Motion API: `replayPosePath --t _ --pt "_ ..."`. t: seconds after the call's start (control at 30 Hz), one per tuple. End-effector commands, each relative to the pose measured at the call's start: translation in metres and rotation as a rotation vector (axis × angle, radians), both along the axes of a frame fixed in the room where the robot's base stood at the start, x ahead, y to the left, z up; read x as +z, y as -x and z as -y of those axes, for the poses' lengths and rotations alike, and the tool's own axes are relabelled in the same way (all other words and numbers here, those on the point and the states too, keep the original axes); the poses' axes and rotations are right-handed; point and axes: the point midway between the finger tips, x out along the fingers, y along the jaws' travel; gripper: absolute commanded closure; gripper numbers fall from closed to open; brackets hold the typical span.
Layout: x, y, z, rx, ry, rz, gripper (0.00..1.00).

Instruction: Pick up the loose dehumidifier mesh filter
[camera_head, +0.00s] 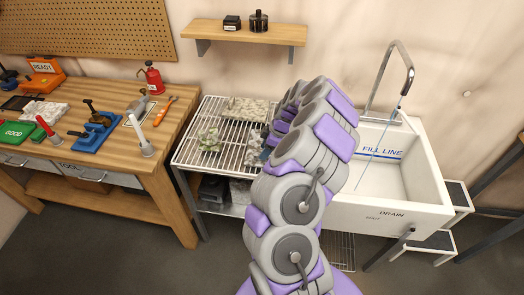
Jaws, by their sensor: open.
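A flat, beige, speckled panel (246,108) lies at the back of the wire rack (186,150). It may be the mesh filter, but its mesh is too small to tell. A pale green, crumpled-looking piece (209,140) sits at the middle left of the rack. A grey, mottled piece (253,148) is at the right, partly behind my arm, and I cannot tell what it is. My purple and grey arm rises from the bottom and bends over the right part of the rack. My gripper's fingers are hidden behind the arm links.
A white sink (424,212) with a tall faucet stands right of the rack. A wooden bench (165,172) at left holds tools, a red bottle (151,78) and a green tray. A wall shelf (244,33) hangs above. The rack's left part has free room.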

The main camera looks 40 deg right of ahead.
Motion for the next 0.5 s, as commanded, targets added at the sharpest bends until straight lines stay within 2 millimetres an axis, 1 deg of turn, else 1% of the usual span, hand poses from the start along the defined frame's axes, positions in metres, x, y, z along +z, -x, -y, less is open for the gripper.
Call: replayPosePath --t 0.03,0.17,0.23,0.4,0.43,0.5 --pt "-0.011 -0.002 -0.001 0.000 -0.001 -0.002 0.53" --pt "-0.025 -0.007 -0.007 0.000 0.002 -0.002 0.53" --pt "-0.027 -0.008 -0.010 0.001 0.003 -0.001 0.53" --pt "-0.024 -0.008 -0.017 0.001 0.010 0.001 0.53" --pt "-0.024 -0.008 -0.017 0.001 0.010 0.001 0.54" --pt "-0.024 -0.008 -0.017 0.001 0.010 0.001 0.61"
